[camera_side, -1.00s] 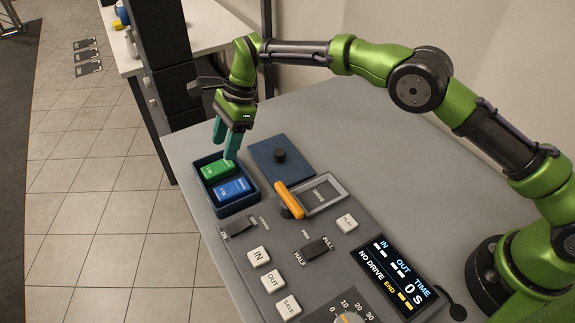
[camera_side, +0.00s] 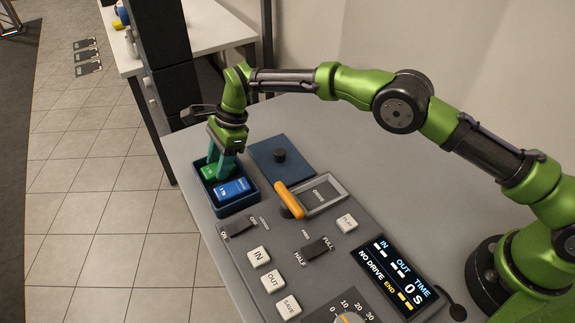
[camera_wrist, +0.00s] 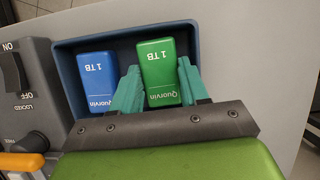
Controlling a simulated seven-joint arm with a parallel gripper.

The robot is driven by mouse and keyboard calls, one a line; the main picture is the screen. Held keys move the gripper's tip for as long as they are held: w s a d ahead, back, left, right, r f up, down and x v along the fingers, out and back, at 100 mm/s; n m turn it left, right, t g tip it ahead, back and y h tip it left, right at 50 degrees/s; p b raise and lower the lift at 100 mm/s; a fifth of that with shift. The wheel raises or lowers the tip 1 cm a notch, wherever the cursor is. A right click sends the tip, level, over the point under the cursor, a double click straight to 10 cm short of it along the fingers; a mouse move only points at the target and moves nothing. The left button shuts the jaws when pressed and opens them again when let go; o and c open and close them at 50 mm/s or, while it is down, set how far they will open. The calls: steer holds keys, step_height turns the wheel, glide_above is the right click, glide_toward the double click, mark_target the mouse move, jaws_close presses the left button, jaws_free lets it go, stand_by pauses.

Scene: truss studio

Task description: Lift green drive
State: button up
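The green drive (camera_side: 208,172), marked 1 TB, sits in the dark blue tray (camera_side: 247,204), at the tray's back end in the side view. In the wrist view the green drive (camera_wrist: 160,72) lies to the right of the blue drive (camera_wrist: 98,82). My gripper (camera_side: 220,170) points down into the tray, its teal fingers low around the green drive. In the wrist view my gripper (camera_wrist: 159,76) has one finger along each long side of the drive. The fingers look open, very close to its sides; contact is hard to judge. The fingers partly hide the drive in the side view.
The blue drive (camera_side: 233,189) is close beside the green one in the tray. A blue plate with a black knob (camera_side: 279,155) and an orange handle (camera_side: 288,199) stand right of the tray. The control panel's screen (camera_side: 394,278) reads NO DRIVE. The grey tabletop behind is clear.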

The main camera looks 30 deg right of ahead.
steer(key=shift+r, duration=0.1)
steer(key=shift+c, duration=0.7)
